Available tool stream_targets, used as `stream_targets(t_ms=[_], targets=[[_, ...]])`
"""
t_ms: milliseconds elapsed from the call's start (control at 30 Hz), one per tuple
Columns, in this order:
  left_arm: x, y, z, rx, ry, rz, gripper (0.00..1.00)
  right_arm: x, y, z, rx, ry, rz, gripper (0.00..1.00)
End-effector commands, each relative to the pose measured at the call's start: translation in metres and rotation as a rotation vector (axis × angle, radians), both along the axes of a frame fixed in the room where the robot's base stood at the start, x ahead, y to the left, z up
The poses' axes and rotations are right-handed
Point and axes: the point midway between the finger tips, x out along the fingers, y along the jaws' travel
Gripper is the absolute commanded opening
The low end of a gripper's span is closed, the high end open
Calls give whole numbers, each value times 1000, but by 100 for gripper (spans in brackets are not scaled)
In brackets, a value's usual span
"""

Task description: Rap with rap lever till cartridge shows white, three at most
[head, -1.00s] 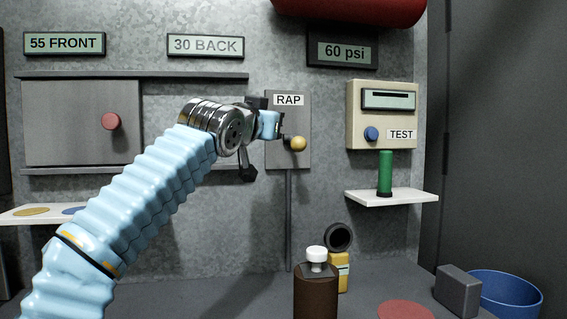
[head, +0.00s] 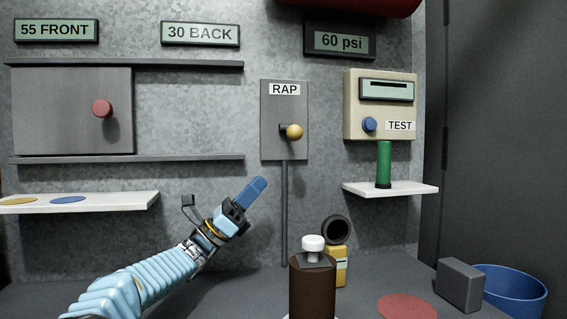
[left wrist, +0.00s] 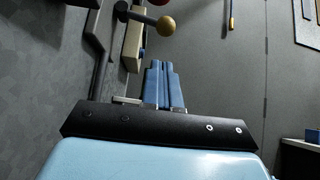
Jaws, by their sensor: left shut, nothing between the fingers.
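The rap lever (head: 294,131) is a short dark arm with a yellow ball knob on the grey panel marked RAP. It also shows at the top of the left wrist view (left wrist: 167,26). My left gripper (head: 256,186) is below and left of the lever, apart from it. Its blue fingers (left wrist: 164,84) are together with nothing between them. No part is labelled as the cartridge. A green cylinder (head: 384,164) stands upright under the test box (head: 350,105). A brown cylinder (head: 312,287) with a white knob (head: 313,243) on top stands front centre. My right gripper is not in view.
A white shelf (head: 420,189) carries the green cylinder. A yellow block (head: 341,270) with a dark ring (head: 336,230) stands behind the brown cylinder. A grey block (head: 460,284) and blue bin (head: 515,300) are at right. A sliding door (head: 60,115) with a red knob is at left.

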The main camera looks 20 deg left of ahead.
Motion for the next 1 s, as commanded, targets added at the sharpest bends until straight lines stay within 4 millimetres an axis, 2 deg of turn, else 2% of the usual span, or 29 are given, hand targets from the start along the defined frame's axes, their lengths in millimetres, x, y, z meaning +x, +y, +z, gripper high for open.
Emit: stream_targets(t_ms=[133, 533, 700, 1000], targets=[[3, -8, 11, 8, -16, 1, 0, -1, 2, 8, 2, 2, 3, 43], [30, -48, 62, 7, -15, 1, 0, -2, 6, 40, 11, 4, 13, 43], [35, -56, 70, 6, -15, 2, 0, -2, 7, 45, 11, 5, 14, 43], [37, -57, 71, 6, -14, 2, 0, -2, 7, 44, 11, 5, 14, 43]])
